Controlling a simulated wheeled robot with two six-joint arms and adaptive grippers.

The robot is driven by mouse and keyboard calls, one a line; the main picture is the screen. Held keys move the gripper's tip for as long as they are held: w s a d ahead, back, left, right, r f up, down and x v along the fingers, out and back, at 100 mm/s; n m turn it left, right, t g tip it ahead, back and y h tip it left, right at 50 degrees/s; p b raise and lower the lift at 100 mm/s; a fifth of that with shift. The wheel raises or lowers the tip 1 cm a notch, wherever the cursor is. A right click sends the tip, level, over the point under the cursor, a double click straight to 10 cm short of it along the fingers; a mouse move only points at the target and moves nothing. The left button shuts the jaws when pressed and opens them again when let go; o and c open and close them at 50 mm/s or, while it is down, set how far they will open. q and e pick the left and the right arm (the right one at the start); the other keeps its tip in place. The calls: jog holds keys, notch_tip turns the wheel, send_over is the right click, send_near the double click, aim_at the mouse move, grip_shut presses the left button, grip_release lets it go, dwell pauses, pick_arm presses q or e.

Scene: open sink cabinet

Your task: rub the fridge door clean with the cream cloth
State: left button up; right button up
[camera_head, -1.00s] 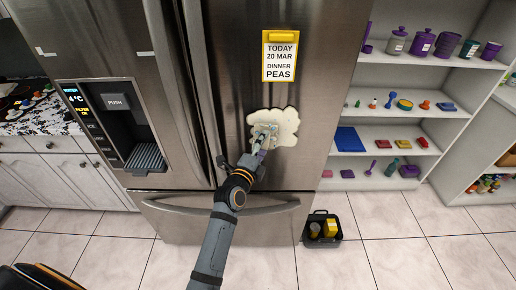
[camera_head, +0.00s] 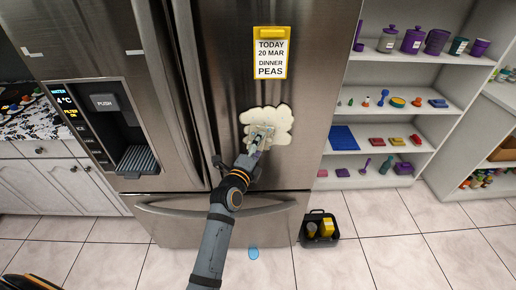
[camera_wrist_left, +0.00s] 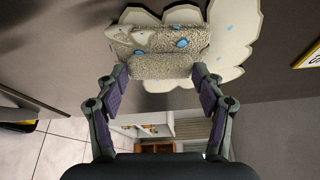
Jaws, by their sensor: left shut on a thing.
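My left gripper (camera_head: 251,156) reaches up to the fridge door (camera_head: 314,70). It is shut on the cream cloth (camera_head: 259,133), which is bunched in front of a pale, cloud-shaped patch (camera_head: 280,116) on the door. In the left wrist view the fingers (camera_wrist_left: 158,82) pinch the fuzzy, folded cloth (camera_wrist_left: 158,64) from both sides. Light blue spots show on the cloth and on the patch (camera_wrist_left: 232,45) behind it. The cloth looks close to the door; I cannot tell whether it touches. My right gripper is not in view.
A yellow-clipped note (camera_head: 270,55) hangs above the patch. Door handles (camera_head: 186,90) run to the left. A black caddy (camera_head: 319,230) stands on the floor at the right. A blue blob (camera_head: 254,253) shows low beside my arm. Shelves (camera_head: 400,100) hold small items.

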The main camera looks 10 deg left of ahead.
pick_arm(q)
jog(key=shift+d+r+n+b, duration=0.55)
jog(key=shift+d+r, duration=0.2)
jog(key=shift+r, duration=0.1)
jog(key=shift+s+f, duration=0.15)
jog(key=shift+f, duration=0.1)
dwell(0.4)
jog(key=shift+s+a+r+p, duration=0.25)
jog(key=shift+a+r+p, duration=0.15)
jog(key=shift+r, duration=0.1)
jog(key=shift+s+a+r+p, duration=0.2)
jog(key=shift+a+r+p, duration=0.2)
jog(key=shift+r, duration=0.05)
jog(key=shift+s+a, duration=0.1)
jog(key=shift+a, duration=0.95)
